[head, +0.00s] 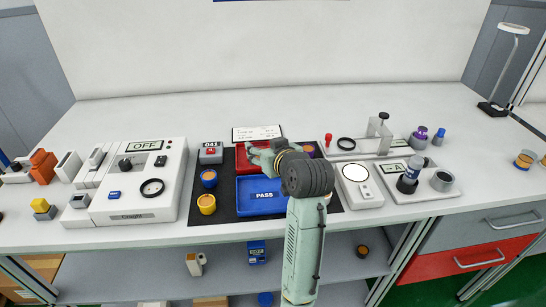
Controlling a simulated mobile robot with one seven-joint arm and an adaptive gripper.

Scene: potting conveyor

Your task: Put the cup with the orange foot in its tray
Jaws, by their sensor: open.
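My gripper (258,153) reaches in from the right over the red tray (241,161); its fingers are small in view and look apart, with nothing seen between them. The blue tray (262,207), marked PASS, lies in front of the red one and looks empty where it shows. Left of the trays, a dark blue cup (208,178) with an orange-looking inside stands behind a yellow-orange cup (207,204). Another orange and purple item (313,149) is partly hidden behind my wrist. I cannot tell which cup has an orange foot.
A white box marked OFF (165,195) stands left of the dark mat (225,218). A small 041 device (210,152) sits behind the cups. A white round-topped unit (357,185) and fixture plate (425,190) stand right. The table's front strip is clear.

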